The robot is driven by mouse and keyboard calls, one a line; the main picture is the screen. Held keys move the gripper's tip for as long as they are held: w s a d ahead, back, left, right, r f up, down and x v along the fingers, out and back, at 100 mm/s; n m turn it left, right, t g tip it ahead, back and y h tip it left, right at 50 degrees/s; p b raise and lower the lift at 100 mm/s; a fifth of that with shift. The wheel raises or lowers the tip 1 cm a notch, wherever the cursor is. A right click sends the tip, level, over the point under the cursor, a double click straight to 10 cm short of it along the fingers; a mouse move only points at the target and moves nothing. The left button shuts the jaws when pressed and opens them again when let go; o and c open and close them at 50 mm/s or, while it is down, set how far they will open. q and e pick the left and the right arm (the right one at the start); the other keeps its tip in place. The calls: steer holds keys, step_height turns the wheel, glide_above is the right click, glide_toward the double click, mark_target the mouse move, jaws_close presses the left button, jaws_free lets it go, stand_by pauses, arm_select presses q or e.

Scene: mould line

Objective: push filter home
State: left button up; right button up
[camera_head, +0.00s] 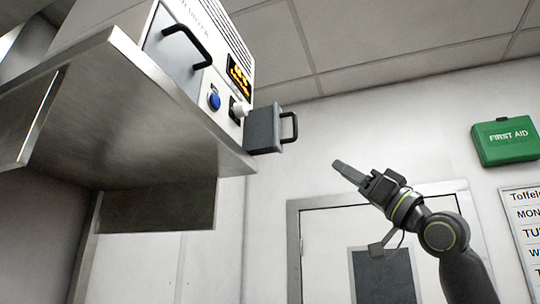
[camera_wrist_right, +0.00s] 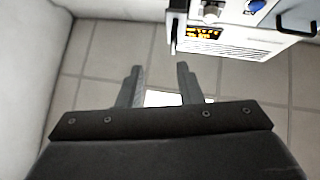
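The filter (camera_head: 263,130) is a dark grey block with a black bar handle. It sticks out of the right end of the front of a white machine (camera_head: 215,50). In the right wrist view the filter (camera_wrist_right: 178,22) shows at the top, beside the machine's orange display. My right gripper (camera_head: 347,170) is to the right of the filter and lower in the picture, apart from it. In the right wrist view its two fingers (camera_wrist_right: 160,85) stand apart with nothing between them. My left gripper is in neither view.
The machine stands on a metal shelf (camera_head: 110,120) and has another black handle (camera_head: 187,45), a blue button (camera_head: 214,100) and a white knob (camera_head: 240,108). A green first aid box (camera_head: 506,141) and a notice (camera_head: 525,225) hang at right. A door (camera_head: 330,245) is behind my arm.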

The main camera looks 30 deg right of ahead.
mark_target(295, 133)
steer(key=shift+n+y, duration=0.5)
steer(key=shift+y, duration=0.2)
steer(key=p+x, duration=0.4)
steer(key=x, duration=0.1)
steer(key=s+r+p+x, duration=0.1)
steer(key=p+x, duration=0.2)
steer(key=x, duration=0.3)
steer(key=s+a+p+x, duration=0.1)
steer(key=p+x, duration=0.3)
steer(key=x, duration=0.2)
steer(key=shift+r+p, duration=0.25)
steer(key=shift+p, duration=0.05)
steer(key=shift+c, duration=0.2)
jaws_close()
